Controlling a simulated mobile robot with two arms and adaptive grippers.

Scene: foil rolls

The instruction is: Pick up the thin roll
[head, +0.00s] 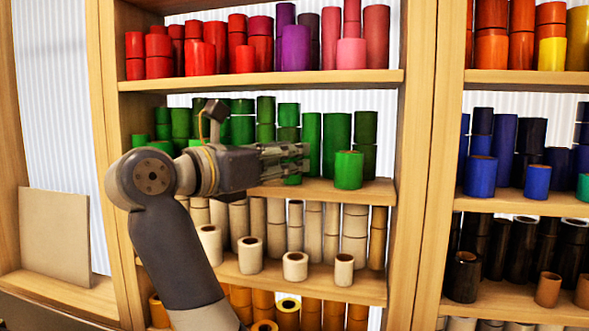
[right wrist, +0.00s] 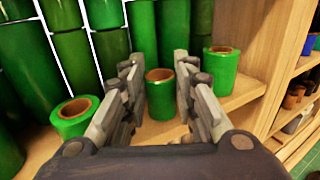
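A thin green roll (right wrist: 159,98) with a brown core stands upright between the fingers of my right gripper (right wrist: 158,66) in the right wrist view. The fingers are spread, one on each side of it, with gaps that look open. In the head view my right gripper (head: 302,158) reaches right along the green shelf and hides most of this roll; a bit of green (head: 293,179) shows below the fingers. My left gripper is not in view.
A wider green roll (head: 348,172) stands to the right at the shelf's (head: 372,190) front edge. Another short green roll (right wrist: 76,118) stands left of the fingers. Taller green rolls (head: 336,135) fill the back. A wooden upright (head: 415,150) bounds the shelf on the right.

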